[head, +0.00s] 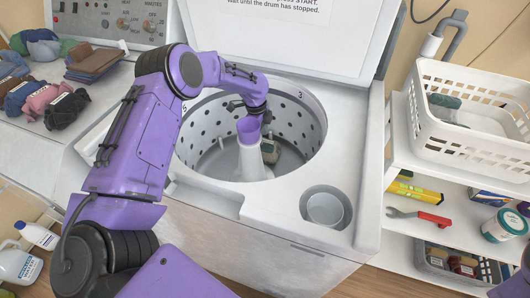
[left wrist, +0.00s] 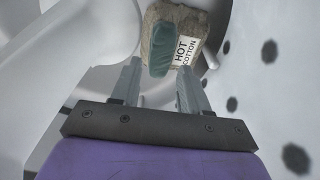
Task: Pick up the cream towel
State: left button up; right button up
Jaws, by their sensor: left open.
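A tan, towel-like bundle (left wrist: 188,22) with a dark green part (left wrist: 160,50) and a white label reading "HOT COTTON" lies in the washer drum. It also shows small in the head view (head: 270,152), beside the white central post. I see no clearly cream towel; this tan bundle is the nearest in colour. My left gripper (head: 262,138) reaches down into the drum, close to the bundle. In the left wrist view its two fingers (left wrist: 160,78) are open, with the bundle just beyond and partly between the tips. Contact cannot be told. My right gripper is not in view.
The perforated drum wall (head: 305,118) and the white post (head: 247,160) stand close around the gripper. The raised lid (head: 290,35) is behind. Folded cloths (head: 70,108) lie on the left machine. A white basket (head: 470,145) holding a greenish item stands on the right shelf.

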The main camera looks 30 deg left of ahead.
aim_at(264, 145)
pick_arm(q)
jog(key=f, duration=0.5)
jog(key=shift+w+d, duration=0.25)
jog(key=shift+d, duration=0.05)
jog(key=shift+r, duration=0.1)
grip_shut()
dwell(0.9)
